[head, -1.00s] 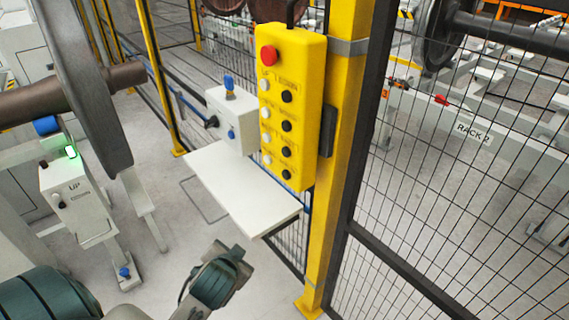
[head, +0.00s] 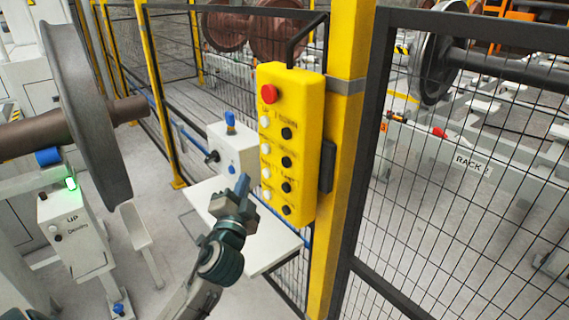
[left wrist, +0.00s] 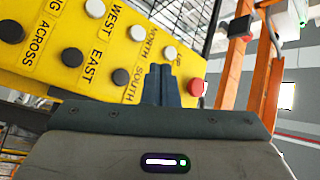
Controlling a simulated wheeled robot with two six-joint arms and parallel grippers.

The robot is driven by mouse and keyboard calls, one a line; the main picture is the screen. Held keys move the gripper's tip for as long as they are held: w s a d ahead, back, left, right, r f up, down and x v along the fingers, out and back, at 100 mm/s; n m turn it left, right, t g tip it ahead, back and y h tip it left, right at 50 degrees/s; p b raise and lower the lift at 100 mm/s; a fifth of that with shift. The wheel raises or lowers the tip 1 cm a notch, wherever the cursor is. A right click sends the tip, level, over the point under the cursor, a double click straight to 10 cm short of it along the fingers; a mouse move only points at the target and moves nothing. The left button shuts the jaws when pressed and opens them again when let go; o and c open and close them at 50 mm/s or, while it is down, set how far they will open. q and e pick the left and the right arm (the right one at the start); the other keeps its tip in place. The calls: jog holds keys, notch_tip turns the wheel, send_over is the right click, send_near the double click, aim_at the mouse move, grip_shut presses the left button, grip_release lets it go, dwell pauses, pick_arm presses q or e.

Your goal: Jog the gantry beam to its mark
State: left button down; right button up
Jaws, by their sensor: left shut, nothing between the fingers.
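A yellow control pendant (head: 291,145) hangs on a yellow post, with a red button (head: 269,93) at its top and rows of white and black buttons below. My left gripper (head: 243,184) is shut and empty, pointing up just left of the pendant's lower buttons. In the left wrist view, the shut fingertips (left wrist: 163,72) appear in front of the pendant face (left wrist: 85,45), near the NORTH and SOUTH labels. EAST, WEST and ACROSS labels also show. Contact with a button cannot be told. I cannot identify the gantry beam or its mark. My right gripper is not in view.
A white shelf (head: 275,243) sits below the pendant, with a white box (head: 232,150) carrying a blue knob. The yellow post (head: 340,180) and mesh fence (head: 460,230) stand to the right. A wheelset (head: 85,115) and an UP/DOWN box (head: 75,235) are at left.

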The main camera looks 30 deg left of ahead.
aim_at(286, 162)
pick_arm(q)
jog(key=shift+w, duration=0.1)
jog(key=w+d+p, duration=0.1)
jog(key=w+d, duration=0.2)
jog(key=w, duration=0.5)
jog(key=shift+d, duration=0.2)
dwell(2.0)
jog(key=shift+w+d, duration=0.15)
jog(key=shift+w, duration=0.25)
jog(key=shift+w+d, duration=0.15)
jog(key=shift+w, duration=0.2)
dwell(0.6)
jog(key=shift+s, duration=0.1)
dwell(2.6)
jog(key=shift+s+a, duration=0.35)
jog(key=shift+s, duration=0.35)
jog(key=shift+f, duration=0.1)
